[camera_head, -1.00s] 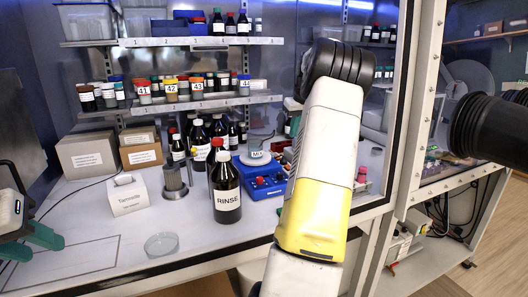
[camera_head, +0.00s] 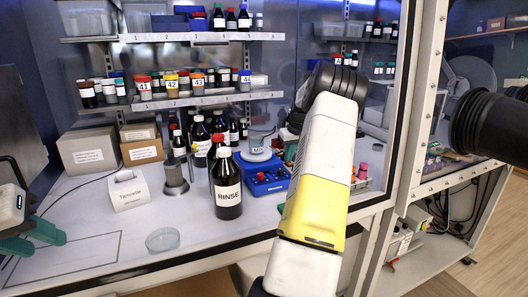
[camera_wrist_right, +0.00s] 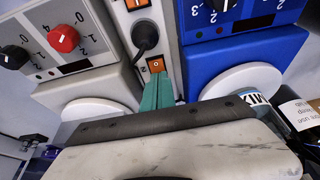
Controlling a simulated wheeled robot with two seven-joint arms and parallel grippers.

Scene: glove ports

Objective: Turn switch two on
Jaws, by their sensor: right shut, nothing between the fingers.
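In the right wrist view, switch two is an orange rocker (camera_wrist_right: 156,65) on a grey power strip (camera_wrist_right: 168,35), with a "2" printed beside it and a "0" mark showing. I cannot tell which side is pressed. My right gripper (camera_wrist_right: 158,80) has its teal fingers together and empty. Their tips are right at the lower edge of the switch; whether they touch it is unclear. In the head view, my right arm hides this gripper and the strip. My left gripper (camera_head: 35,240) is at the left edge, its teal fingers apart and empty.
A black plug (camera_wrist_right: 145,38) with a cable sits just above switch two. Another orange switch (camera_wrist_right: 137,4) is higher up. A blue stirrer (camera_wrist_right: 240,50) and a grey one (camera_wrist_right: 75,40) flank the strip. The RINSE bottle (camera_head: 227,188) and a glass dish (camera_head: 162,240) stand left of my right arm.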

